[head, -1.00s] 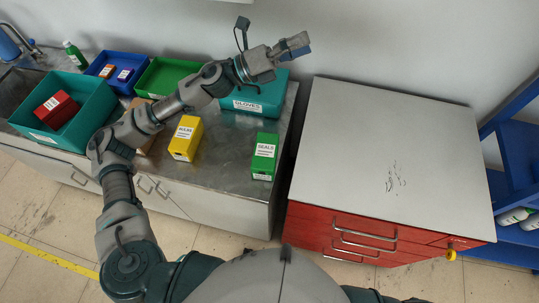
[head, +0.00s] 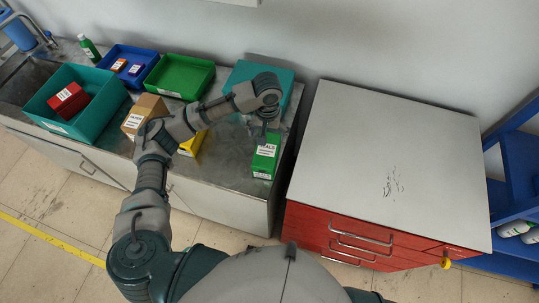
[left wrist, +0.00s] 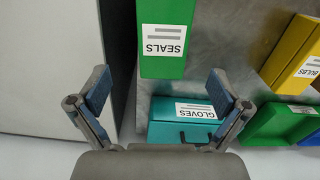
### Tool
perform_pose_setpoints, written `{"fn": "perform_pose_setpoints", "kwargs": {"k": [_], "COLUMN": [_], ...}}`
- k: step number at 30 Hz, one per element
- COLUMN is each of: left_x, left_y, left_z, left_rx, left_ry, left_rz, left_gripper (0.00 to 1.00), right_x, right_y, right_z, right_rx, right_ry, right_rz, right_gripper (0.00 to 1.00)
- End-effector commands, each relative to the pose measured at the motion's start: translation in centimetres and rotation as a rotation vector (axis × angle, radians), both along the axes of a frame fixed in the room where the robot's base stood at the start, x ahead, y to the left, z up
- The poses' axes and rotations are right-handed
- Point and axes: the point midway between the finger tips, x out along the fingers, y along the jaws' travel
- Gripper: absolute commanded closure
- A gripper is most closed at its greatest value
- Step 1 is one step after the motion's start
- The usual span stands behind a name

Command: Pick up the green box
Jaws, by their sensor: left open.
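The green box (head: 265,157), labelled SEALS, stands on the metal counter near its right end in the head view. In the left wrist view the green box (left wrist: 163,45) shows at the top centre, beyond the fingertips and between their lines. My left gripper (left wrist: 157,88) is open and empty, its two blue-padded fingers spread wide. In the head view my left gripper (head: 262,132) hangs above the far part of the green box, pointing down, partly hidden by its own wrist. I cannot tell if it touches. My right gripper is not in view.
A teal GLOVES bin (head: 248,72) stands behind the green box. A yellow box (head: 192,144) is to its left, partly behind my arm. A red drawer cabinet (head: 388,150) with a grey top stands right of the counter across a narrow gap.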

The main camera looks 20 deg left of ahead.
Motion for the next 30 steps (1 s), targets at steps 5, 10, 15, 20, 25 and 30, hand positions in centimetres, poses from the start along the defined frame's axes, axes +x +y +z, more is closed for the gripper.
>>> {"fn": "perform_pose_setpoints", "kwargs": {"k": [5, 10, 15, 20, 25, 30], "left_x": [0.0, 0.0, 0.1, 0.1, 0.3, 0.3], "left_y": [0.2, -0.1, -0.3, -0.3, 0.0, 0.1], "left_z": [-4.5, -8.0, -9.7, -11.1, -13.9, -15.2], "left_rx": [0.001, 0.002, 0.003, 0.003, 0.001, 0.0], "left_ry": [0.003, -0.001, -0.004, -0.003, -0.003, -0.005], "left_rz": [0.0, 0.0, -0.002, -0.002, -0.001, -0.002], "left_gripper": [0.0, 0.0, 0.0, 0.0, 0.0, 0.0], "right_x": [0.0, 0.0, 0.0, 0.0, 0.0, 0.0], "right_y": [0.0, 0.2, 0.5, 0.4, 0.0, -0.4], "right_z": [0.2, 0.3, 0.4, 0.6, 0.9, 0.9], "right_rx": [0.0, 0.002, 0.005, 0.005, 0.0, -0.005], "right_ry": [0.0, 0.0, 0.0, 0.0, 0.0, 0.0], "right_rz": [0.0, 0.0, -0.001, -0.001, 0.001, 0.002], "right_gripper": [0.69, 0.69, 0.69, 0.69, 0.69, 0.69]}}
